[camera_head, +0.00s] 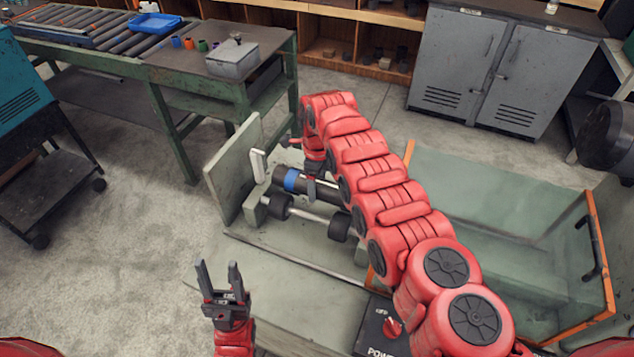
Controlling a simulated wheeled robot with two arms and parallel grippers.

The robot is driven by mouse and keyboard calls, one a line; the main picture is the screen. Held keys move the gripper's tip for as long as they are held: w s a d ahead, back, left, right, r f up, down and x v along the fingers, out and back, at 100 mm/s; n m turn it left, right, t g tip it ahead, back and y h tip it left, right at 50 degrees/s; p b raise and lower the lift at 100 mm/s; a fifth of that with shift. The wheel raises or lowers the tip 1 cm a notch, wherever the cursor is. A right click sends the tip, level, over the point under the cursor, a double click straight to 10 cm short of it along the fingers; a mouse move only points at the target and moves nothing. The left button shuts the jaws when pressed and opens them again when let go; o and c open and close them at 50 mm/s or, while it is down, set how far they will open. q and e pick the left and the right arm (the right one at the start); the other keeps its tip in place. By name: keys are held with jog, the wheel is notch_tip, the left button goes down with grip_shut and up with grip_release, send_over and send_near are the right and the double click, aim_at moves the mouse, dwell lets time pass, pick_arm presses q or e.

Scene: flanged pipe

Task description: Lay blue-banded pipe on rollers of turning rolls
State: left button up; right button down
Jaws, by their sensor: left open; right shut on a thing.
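The blue-banded pipe (293,180) is a dark cylinder with a blue band near its left end. It lies lengthwise just behind the rollers in the picture, and its right part is hidden behind my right arm. My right gripper (312,186) points down and is shut on the pipe just right of the band. The turning rolls (308,216) show black rollers on a metal shaft, one at the left (276,206) and one at the right (341,227). I cannot tell whether the pipe touches the rollers. My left gripper (219,275) is open and empty, fingers up, in front of the rolls.
An upright grey-green plate (232,170) stands left of the rolls. A power box with a red knob (390,328) is in front. A green workbench (190,62) with a roller conveyor and blue tray (154,23) stands behind left.

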jog(key=shift+f+b, duration=0.3)
jog(key=shift+f, duration=0.4)
grip_release()
